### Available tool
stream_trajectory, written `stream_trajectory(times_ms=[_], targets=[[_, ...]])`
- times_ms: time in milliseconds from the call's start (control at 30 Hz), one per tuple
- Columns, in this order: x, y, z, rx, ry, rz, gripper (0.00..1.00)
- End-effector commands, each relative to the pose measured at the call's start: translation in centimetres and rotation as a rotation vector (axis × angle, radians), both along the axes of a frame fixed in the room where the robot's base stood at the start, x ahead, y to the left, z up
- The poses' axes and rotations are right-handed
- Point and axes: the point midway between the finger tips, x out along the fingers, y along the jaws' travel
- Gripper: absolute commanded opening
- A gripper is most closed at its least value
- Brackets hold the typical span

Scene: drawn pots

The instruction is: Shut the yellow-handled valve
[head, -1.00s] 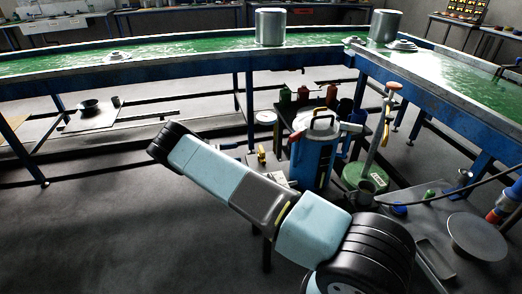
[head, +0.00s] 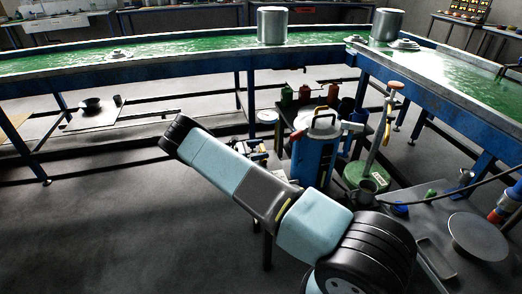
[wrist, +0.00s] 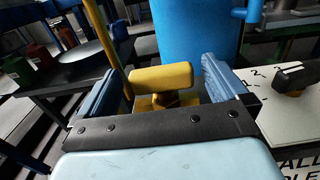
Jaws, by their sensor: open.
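The yellow valve handle (wrist: 150,76) is a blunt bar on a yellow base in the middle of the wrist view. My gripper (wrist: 166,68) is open, with one blue finger to the left of the handle and one to the right. Gaps show between the fingers and the handle, so it is not gripped. In the head view the valve is small and mostly hidden near the end of my arm, left of the blue canister (head: 314,150).
The blue canister stands close behind the handle in the wrist view. A white panel with a black knob (wrist: 291,76) lies to the right. A dark table with a round dish (wrist: 75,55) is at left. The green conveyor (head: 180,50) runs behind.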

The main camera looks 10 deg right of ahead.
Motion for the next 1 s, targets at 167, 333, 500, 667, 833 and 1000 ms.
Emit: stream_trajectory(times_ms=[167, 333, 500, 667, 833, 1000], targets=[[0.0, -1.2, 0.0, -0.001, 0.000, 0.000, 1.00], [0.0, -1.5, 0.0, 0.000, 0.000, 0.001, 1.00], [0.0, -1.5, 0.0, 0.000, 0.000, 0.001, 1.00], [0.0, -1.5, 0.0, 0.000, 0.000, 0.001, 0.85], [0.0, -1.4, 0.0, 0.000, 0.000, 0.001, 0.68], [0.0, -1.4, 0.0, 0.000, -0.001, 0.002, 0.52]])
